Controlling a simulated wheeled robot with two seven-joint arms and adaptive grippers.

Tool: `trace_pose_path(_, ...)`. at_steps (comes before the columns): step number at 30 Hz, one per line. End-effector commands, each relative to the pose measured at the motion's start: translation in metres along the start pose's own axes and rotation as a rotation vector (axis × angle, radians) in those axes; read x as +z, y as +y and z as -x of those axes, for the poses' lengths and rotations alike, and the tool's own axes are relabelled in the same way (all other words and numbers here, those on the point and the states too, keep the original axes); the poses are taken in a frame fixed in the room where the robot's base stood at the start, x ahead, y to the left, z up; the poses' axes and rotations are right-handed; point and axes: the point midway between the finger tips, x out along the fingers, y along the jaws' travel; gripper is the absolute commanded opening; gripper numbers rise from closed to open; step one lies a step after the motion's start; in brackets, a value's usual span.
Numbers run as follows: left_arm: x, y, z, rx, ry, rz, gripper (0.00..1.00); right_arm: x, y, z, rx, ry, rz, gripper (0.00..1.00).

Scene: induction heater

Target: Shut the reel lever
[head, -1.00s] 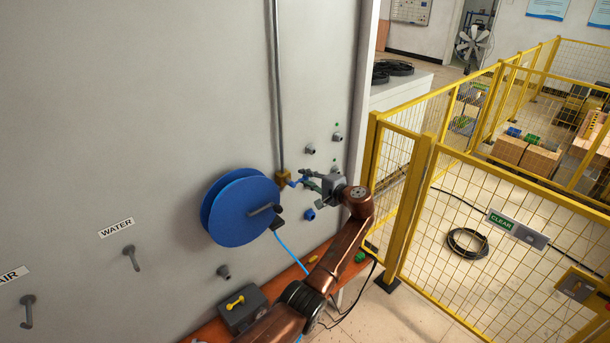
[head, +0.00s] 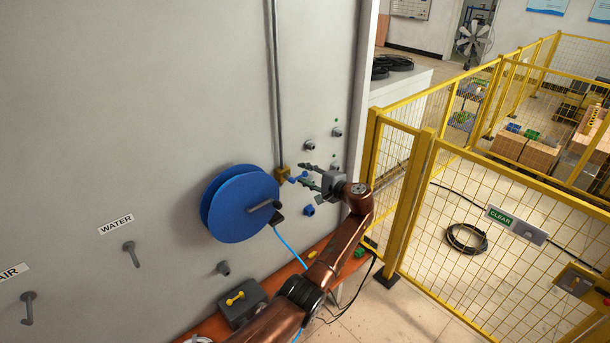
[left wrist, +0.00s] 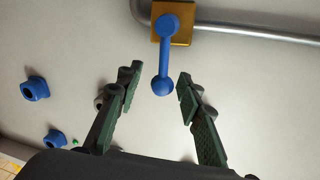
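The reel lever is a blue handle with a round knob (head: 292,180) on a brass valve block (head: 283,173) at the foot of a grey wall pipe. In the head view it points right, across the pipe's line. In the left wrist view the lever (left wrist: 163,62) hangs from the brass block (left wrist: 182,36), its knob between the fingertips. My left gripper (head: 304,176) is open; the left wrist view shows its green-padded fingers (left wrist: 158,80) apart, with a gap on each side of the knob. My right gripper is not in view.
A blue hose reel (head: 240,204) with a crank hangs left of the valve. Blue fittings (head: 309,210) and grey knobs (head: 310,145) stick out of the wall nearby. An orange bench (head: 292,268) with a toolbox (head: 243,304) is below. A yellow mesh fence (head: 500,220) stands right.

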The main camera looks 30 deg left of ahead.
Motion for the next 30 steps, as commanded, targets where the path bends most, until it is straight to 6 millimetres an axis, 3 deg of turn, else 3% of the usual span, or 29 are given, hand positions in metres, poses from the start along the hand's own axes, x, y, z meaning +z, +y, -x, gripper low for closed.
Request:
trace_pose_path(11,-0.001,0.000,0.008,-0.001,0.001,0.001,0.35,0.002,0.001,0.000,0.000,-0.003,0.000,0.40)
trace_pose_path(24,-0.001,0.000,0.091,0.000,0.003,0.001,0.35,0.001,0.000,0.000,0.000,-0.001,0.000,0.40)
trace_pose_path(30,0.000,0.000,0.115,-0.001,0.001,0.000,0.35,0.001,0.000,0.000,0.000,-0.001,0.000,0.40)
